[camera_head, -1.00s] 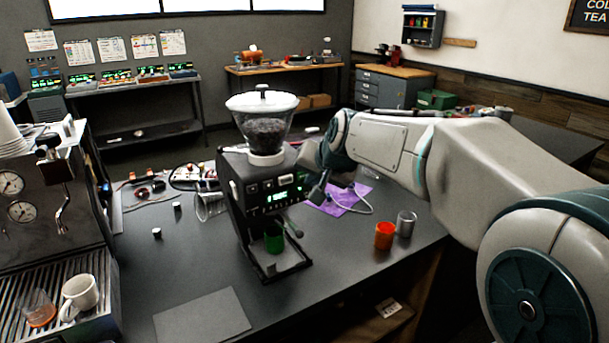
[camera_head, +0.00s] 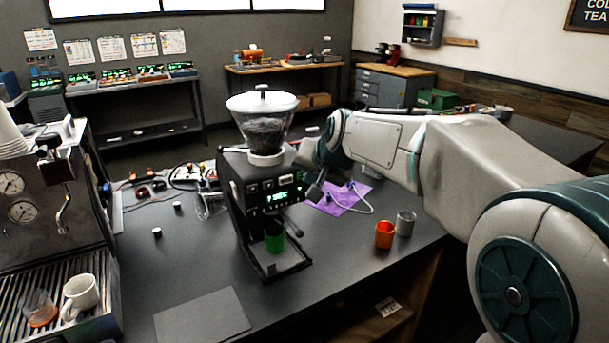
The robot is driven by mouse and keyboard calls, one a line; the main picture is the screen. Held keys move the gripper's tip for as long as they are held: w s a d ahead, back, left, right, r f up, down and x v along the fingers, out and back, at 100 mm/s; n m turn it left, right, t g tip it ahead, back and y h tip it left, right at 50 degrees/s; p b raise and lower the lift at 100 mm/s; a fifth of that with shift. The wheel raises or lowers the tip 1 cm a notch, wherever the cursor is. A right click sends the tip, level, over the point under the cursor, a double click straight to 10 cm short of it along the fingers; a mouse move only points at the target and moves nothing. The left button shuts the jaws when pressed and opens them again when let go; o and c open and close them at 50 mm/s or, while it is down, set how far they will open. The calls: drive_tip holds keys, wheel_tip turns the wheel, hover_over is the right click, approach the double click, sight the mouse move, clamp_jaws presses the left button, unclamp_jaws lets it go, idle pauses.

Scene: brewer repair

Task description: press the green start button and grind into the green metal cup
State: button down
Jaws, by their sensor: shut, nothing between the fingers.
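The black coffee grinder (camera_head: 240,190) stands upright on the dark table, with a white-lidded clear hopper (camera_head: 264,128) of beans on top. Its front has a lit green display (camera_head: 280,198) and several small buttons. The text is too small to read surely, and I cannot make out the green start button. The green metal cup (camera_head: 274,237) stands upright in the grinder's lower bay, under the outlet. My gripper (camera_head: 317,189) is shut and empty at the right side of the grinder's front, close to the panel. I cannot tell whether it touches the panel.
An orange cup (camera_head: 384,235) and a grey metal cup (camera_head: 406,223) stand to the right. A purple cloth (camera_head: 346,199) with tubing lies behind them. An espresso machine (camera_head: 50,220) stands at left. A dark grey mat (camera_head: 202,315) lies in front.

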idle(0.4)
drive_tip(key=shift+s+d+b, duration=0.4)
drive_tip(key=shift+s+b, duration=0.1)
drive_tip(key=shift+s, duration=0.1)
drive_tip(key=s+d+b, duration=0.1)
drive_tip(key=s, duration=0.1)
drive_tip(key=s+d+b, duration=0.1)
drive_tip(key=s, duration=0.1)
drive_tip(key=shift+d+b, duration=0.4)
drive_tip(key=shift+s+f, duration=0.1)
drive_tip(key=shift+s, duration=0.05)
drive_tip(key=s+d+f+g+h, duration=0.1)
drive_tip(key=s+d+f, duration=0.3)
drive_tip(key=s, duration=0.3)
drive_tip(key=s+d+f+n+g+h, duration=0.1)
drive_tip(key=s+d+f+g, duration=0.1)
drive_tip(key=s+d+f, duration=0.3)
drive_tip(key=s+d+f+g+h, duration=0.2)
drive_tip(key=s+d+f, duration=0.3)
drive_tip(key=s+f, duration=0.3)
drive_tip(key=s, duration=0.3)
drive_tip(key=shift+s+d+n, duration=0.2)
drive_tip(key=shift+d+n, duration=0.05)
drive_tip(key=shift+n, duration=0.05)
